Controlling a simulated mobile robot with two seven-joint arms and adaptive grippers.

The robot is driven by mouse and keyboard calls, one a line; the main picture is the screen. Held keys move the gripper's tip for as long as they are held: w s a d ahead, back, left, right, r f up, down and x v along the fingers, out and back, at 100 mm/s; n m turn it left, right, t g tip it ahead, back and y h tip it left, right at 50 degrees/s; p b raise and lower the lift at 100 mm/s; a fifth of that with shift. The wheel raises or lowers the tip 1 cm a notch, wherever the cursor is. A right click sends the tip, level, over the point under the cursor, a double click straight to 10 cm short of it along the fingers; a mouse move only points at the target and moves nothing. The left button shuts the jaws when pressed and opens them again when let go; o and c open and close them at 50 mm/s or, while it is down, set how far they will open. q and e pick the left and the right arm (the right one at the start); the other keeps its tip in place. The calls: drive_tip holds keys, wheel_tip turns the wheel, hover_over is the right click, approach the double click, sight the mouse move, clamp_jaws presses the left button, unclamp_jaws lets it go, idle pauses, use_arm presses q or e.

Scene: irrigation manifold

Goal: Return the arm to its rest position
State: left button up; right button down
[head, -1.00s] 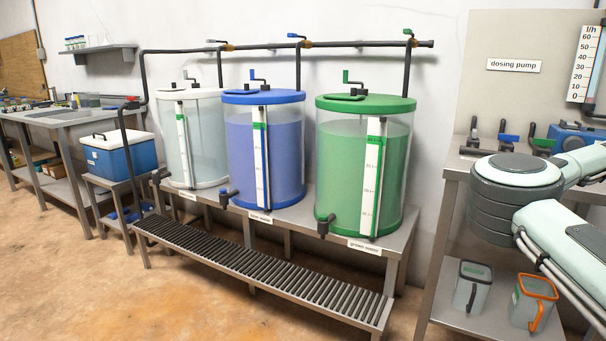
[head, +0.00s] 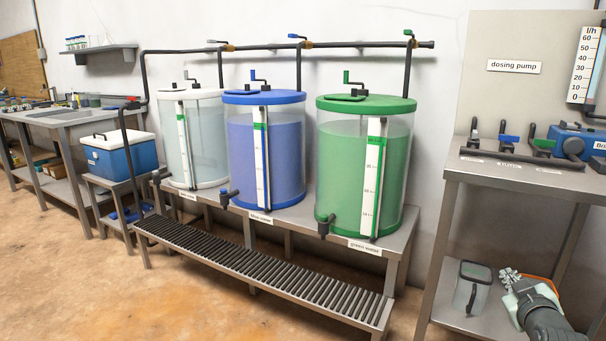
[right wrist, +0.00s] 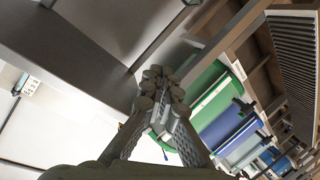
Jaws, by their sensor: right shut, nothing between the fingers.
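My right gripper (head: 514,284) is at the lower right of the head view, in front of the lower shelf of the dosing bench. It covers most of an orange-rimmed jug (head: 544,284). Its fingers are together and hold nothing. In the right wrist view my right gripper (right wrist: 160,80) also shows with its fingertips closed together, the green tank (right wrist: 208,92) beyond it. My left gripper is not in view.
The dosing bench (head: 520,178) stands at the right with valves and a blue pump (head: 577,142). Green (head: 340,170), blue (head: 240,165) and clear tanks stand on a bench. The floor at left is open.

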drive_tip(key=s+a+f+g+y, duration=0.1)
drive_tip(key=s+a+f+g, duration=0.1)
drive_tip(key=s+a+f, duration=0.4)
drive_tip(key=s+a+f+g+y, duration=0.1)
drive_tip(key=s+a+f+g, duration=0.15)
drive_tip(key=f, duration=0.45)
drive_tip(key=s+a+f+g+y, duration=0.1)
drive_tip(key=s+a+f+g, duration=0.15)
drive_tip(key=s+f, duration=0.4)
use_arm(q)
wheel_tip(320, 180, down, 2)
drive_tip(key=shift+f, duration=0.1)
use_arm(e)
drive_tip(key=s+a+f+g, duration=0.1)
drive_tip(key=s+a+f, duration=0.1)
drive_tip(key=s, duration=0.4)
drive_tip(key=s+a+f+g, duration=0.1)
drive_tip(key=s+a+f, duration=0.2)
drive_tip(key=s+f, duration=0.2)
drive_tip(key=s+a+f+m+g, duration=0.1)
drive_tip(key=s+a+f+g, duration=0.1)
drive_tip(key=s, duration=0.4)
drive_tip(key=shift+s+a+f+y, duration=0.3)
drive_tip(key=shift+a+f, duration=0.05)
drive_tip(key=shift+f, duration=0.4)
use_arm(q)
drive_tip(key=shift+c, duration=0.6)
